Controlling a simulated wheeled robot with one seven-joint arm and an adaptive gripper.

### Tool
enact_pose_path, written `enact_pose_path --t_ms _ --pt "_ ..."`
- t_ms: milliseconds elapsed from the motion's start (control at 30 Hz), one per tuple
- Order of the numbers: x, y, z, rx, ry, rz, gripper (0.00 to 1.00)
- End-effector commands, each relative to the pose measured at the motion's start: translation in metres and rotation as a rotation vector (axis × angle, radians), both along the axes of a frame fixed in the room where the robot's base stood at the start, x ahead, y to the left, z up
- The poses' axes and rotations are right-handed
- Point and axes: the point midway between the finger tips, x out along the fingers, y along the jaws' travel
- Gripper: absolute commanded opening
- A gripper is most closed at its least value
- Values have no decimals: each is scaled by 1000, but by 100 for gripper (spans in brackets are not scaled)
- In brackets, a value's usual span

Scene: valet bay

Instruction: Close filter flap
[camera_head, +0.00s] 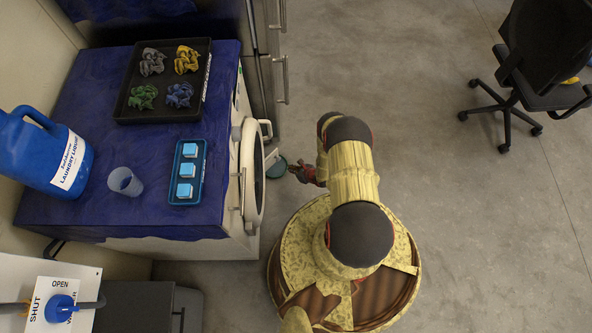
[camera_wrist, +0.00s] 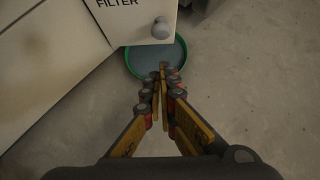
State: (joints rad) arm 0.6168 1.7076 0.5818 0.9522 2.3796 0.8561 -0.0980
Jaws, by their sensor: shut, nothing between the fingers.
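The filter flap (camera_wrist: 135,22) is a white panel lettered FILTER with a round grey knob (camera_wrist: 161,28), at the top of the wrist view. It appears to stand out at an angle from the white machine front (camera_wrist: 45,65); its hinge side is not clear. My gripper (camera_wrist: 163,70) is shut and empty. Its tips are below the knob in the picture, apart from it, over a round green-rimmed dish (camera_wrist: 133,63) on the floor. In the head view my gripper (camera_head: 297,171) is right of the washer's front, beside the dish (camera_head: 277,168).
The washer's round door (camera_head: 252,175) stands at the machine front. Its blue top (camera_head: 95,85) holds a black tray (camera_head: 163,112), a blue tray with tablets (camera_head: 188,176), a cup (camera_head: 124,182) and a detergent jug (camera_head: 40,155). Floor at right is clear up to an office chair (camera_head: 540,60).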

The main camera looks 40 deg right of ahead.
Motion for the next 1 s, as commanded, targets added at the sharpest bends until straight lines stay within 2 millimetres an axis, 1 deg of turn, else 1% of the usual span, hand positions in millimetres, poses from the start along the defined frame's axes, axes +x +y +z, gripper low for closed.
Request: enact_pose_path --t_ms 33,133,200,400,600,867,1000 --pt "8 2 -12 0 -1 4 0" --pt "20 5 -24 -1 0 4 0" --pt "33 7 -20 -1 -2 3 0" --pt "52 11 -19 -1 0 2 0" --pt "56 12 -17 0 1 0 0" --pt "56 12 -17 0 1 0 0" --pt "55 7 -17 0 0 1 0"
